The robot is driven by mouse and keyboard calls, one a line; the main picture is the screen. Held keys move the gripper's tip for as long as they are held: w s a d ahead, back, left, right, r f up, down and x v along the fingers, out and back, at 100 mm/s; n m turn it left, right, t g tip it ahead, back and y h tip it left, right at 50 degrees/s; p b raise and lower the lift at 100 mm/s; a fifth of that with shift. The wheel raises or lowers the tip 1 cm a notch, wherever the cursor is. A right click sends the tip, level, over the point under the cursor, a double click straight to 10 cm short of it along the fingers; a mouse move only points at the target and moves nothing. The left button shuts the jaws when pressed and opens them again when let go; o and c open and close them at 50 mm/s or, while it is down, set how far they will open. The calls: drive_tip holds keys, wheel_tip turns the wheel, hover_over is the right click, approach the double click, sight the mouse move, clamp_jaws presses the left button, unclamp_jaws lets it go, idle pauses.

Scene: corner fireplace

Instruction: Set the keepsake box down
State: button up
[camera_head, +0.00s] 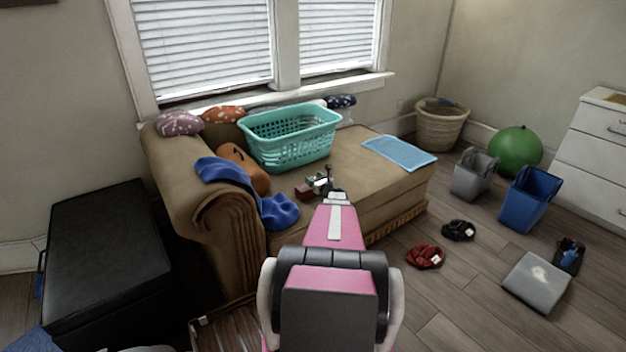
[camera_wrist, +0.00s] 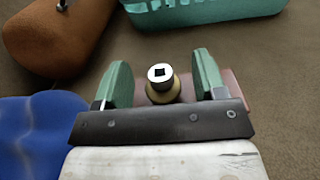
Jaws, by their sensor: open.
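The keepsake box seems to be the small reddish-brown box (camera_head: 304,191) on the brown sofa seat, partly hidden by my gripper (camera_head: 318,182) in the head view. In the wrist view a reddish surface (camera_wrist: 236,102) shows beside and behind the right finger. A small round light piece (camera_wrist: 161,76) with a dark square in its top and a brassy base stands between the fingers; I cannot tell if it belongs to the box. My gripper (camera_wrist: 158,85) is open, with its two green fingers apart on either side of this piece. I see no finger closed on anything.
The sofa (camera_head: 360,187) holds a turquoise laundry basket (camera_head: 291,137) behind my gripper, an orange-brown cushion (camera_head: 243,167), a blue cloth (camera_head: 279,211) and a light blue towel (camera_head: 399,151). Bare seat lies right of my gripper. A black chest (camera_head: 105,250) stands at left.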

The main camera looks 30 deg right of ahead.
drive_tip(key=s, duration=0.7)
drive_tip(key=s+d, duration=0.1)
drive_tip(key=s, duration=0.3)
